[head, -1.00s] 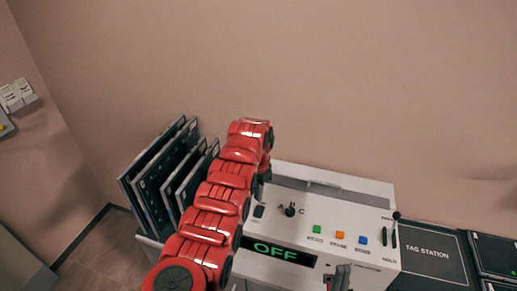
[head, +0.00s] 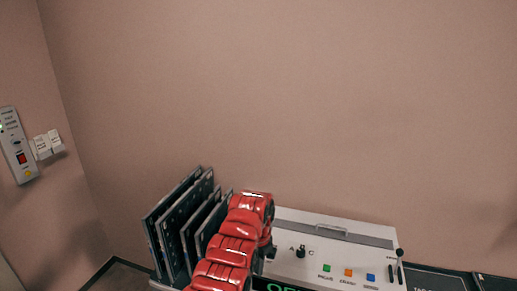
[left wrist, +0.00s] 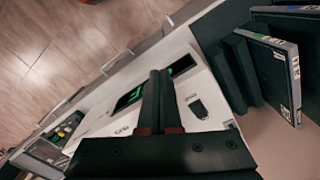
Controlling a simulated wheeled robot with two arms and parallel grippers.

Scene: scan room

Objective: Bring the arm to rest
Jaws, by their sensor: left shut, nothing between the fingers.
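My red left arm (head: 235,250) comes up from the bottom of the head view, in front of the left end of a white console. The fingers are over the console's white top, between a black display with green characters (left wrist: 128,98) and a black rocker switch (left wrist: 197,107). I cannot tell the height of the fingertips above the panel. My right gripper is in neither view.
The white console (head: 330,246) carries a knob (head: 300,251), green, orange and blue buttons, and a lever (head: 400,254). Several dark upright panels (head: 168,225) stand left of my arm. A control box (head: 18,145) hangs on the left wall. Dark trays lie right of the console.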

